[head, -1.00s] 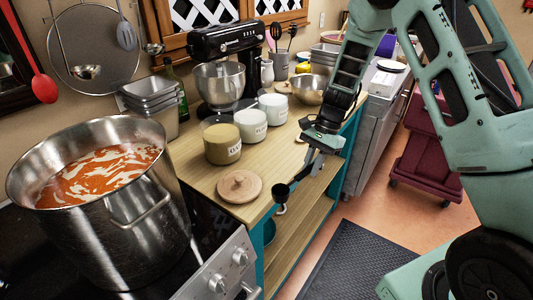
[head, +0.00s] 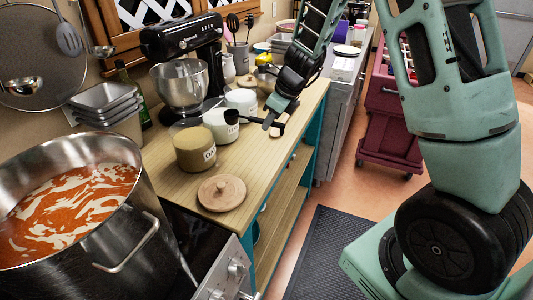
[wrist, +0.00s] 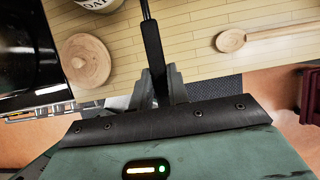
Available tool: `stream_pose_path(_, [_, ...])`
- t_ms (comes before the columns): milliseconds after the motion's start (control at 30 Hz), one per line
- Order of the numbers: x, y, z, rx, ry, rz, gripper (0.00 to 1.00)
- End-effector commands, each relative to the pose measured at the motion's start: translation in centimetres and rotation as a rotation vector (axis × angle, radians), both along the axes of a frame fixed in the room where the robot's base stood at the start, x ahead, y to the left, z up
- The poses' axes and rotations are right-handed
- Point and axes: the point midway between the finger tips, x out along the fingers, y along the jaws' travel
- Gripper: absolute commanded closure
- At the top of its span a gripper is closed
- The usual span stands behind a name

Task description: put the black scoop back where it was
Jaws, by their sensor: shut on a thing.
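My gripper (head: 272,121) is shut on the handle of the black scoop (head: 232,117). In the head view the scoop's bowl points left and overlaps the glass canisters behind it. In the wrist view the black handle (wrist: 151,45) runs up from between my fingers (wrist: 160,88), and the bowl is out of frame. The scoop is above the wooden counter (head: 255,160). The front canister (head: 195,150), labelled with "OA" visible, holds tan contents and has no lid on it. Its label also shows partly in the wrist view (wrist: 95,4).
A round wooden lid (head: 221,193) lies on the counter's near end. Two paler canisters (head: 221,126) (head: 242,101) stand behind the front one. A wooden spoon (wrist: 231,41) lies right of my gripper in the wrist view. A large soup pot (head: 120,240) stands at left.

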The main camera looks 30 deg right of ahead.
Motion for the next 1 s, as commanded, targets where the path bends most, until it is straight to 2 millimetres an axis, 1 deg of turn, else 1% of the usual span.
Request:
stream_pose_path(33, [-0.1,-0.1,-1.8,0.002,0.005,-0.002,1.00])
stream_pose_path(100, [-0.1,0.0,-3.5,0.002,0.005,-0.002,1.00])
stream_pose_path(200, [-0.1,-0.1,-5.3,0.001,0.003,-0.002,1.00])
stream_pose_path(300, [0.0,0.0,-6.3,0.001,0.002,0.002,1.00])
stream_pose_path(433, [0.0,0.0,-7.0,0.000,0.000,0.001,1.00])
stream_pose_path(633, [0.0,0.0,-10.2,0.002,0.002,0.001,1.00])
stream_pose_path(700, [0.0,0.0,-10.8,0.000,0.001,0.000,1.00])
stream_pose_path(767, [0.0,0.0,-11.1,0.000,0.000,0.001,1.00])
stream_pose_path(1000, [0.0,0.0,-11.0,0.000,-0.001,0.002,1.00])
